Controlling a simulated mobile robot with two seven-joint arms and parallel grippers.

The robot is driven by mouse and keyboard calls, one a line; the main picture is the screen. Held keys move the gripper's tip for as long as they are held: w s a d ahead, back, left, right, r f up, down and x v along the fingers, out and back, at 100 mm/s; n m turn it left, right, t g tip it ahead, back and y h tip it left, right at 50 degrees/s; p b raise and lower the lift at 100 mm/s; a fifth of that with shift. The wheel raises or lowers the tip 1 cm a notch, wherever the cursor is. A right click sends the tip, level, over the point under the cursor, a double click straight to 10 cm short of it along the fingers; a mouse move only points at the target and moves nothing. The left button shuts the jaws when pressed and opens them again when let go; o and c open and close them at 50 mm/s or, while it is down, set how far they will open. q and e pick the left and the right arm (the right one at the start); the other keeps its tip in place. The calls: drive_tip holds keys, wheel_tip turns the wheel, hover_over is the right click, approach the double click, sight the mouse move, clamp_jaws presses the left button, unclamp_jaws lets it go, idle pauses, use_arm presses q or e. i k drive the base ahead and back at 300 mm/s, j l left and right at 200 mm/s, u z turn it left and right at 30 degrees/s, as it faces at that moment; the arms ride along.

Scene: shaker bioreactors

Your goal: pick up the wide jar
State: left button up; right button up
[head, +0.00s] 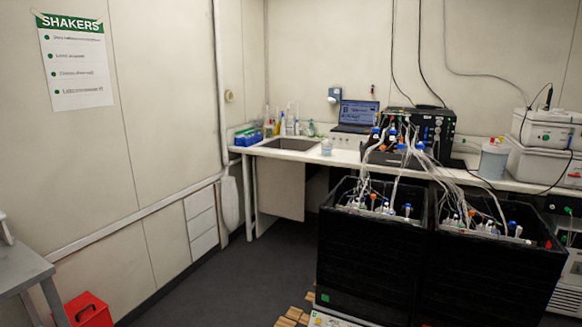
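A wide, pale cylindrical jar (494,161) stands upright on the white bench (345,158) at the right, beside the white boxes. It is the widest jar-like thing in view, but its details are small. A smaller clear container (326,147) with a bluish top stands on the bench near the sink. Neither of my grippers is in view, and nothing is seen touching the jar.
Two black shaker bins (366,262) full of bottles and tubing stand before the bench. A black device (418,130) and a laptop (357,116) are on it. A grey table (22,268) and red box (88,311) are at lower left. The middle-left floor is clear.

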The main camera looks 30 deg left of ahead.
sight(326, 148)
drive_tip(key=i+j+u, duration=1)
drive_tip(key=i, duration=0.2)
drive_tip(key=i+u, duration=0.4)
drive_tip(key=i, duration=0.95)
drive_tip(key=i+z, duration=0.2)
drive_tip(key=i, duration=0.5)
drive_tip(key=i+j+z, duration=0.2)
drive_tip(key=i, duration=0.45)
drive_tip(key=i+z, duration=0.2)
drive_tip(key=z, duration=0.25)
drive_tip(key=i+j+z, duration=0.1)
drive_tip(key=z, duration=0.35)
drive_tip(key=i+j+z, duration=0.2)
drive_tip(key=z, duration=0.25)
drive_tip(key=i+z, duration=0.2)
drive_tip(key=z, duration=0.2)
drive_tip(key=i+j+z, duration=0.2)
drive_tip(key=z, duration=0.25)
drive_tip(key=i+j+z, duration=0.2)
drive_tip(key=z, duration=0.2)
